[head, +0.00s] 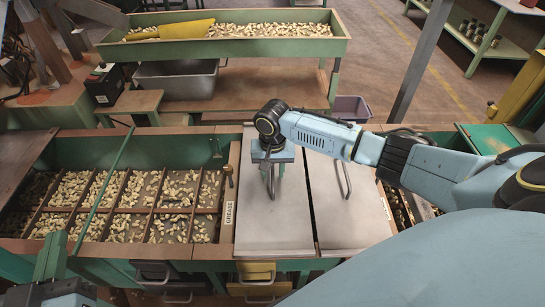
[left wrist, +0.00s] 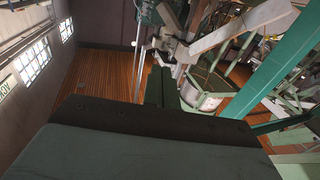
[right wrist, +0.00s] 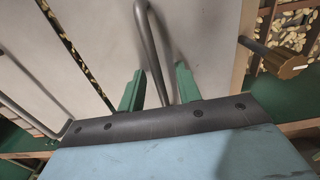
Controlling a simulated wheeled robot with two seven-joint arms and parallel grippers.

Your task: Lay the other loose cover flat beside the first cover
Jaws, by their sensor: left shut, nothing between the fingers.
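Two flat grey metal covers with bent-rod handles lie side by side over the hopper bench, a dark narrow gap between them. The left one (head: 272,228) is under my right gripper (head: 271,185); the right one (head: 362,222) is partly behind my right arm. In the right wrist view, the fingers of my right gripper (right wrist: 158,88) are apart, with the rod handle (right wrist: 147,35) of the left cover passing between them. I cannot tell whether they touch it. My left gripper (head: 50,258) is shut and empty at the lower left, away from the covers; its fingers also show in the left wrist view (left wrist: 158,86).
A green hopper with nuts in wooden compartments (head: 135,211) is open left of the covers. A ledge marked GREASE (head: 228,215) with a small wooden-handled tool (head: 229,172) borders the left cover. A long green tray of nuts (head: 240,48) stands behind.

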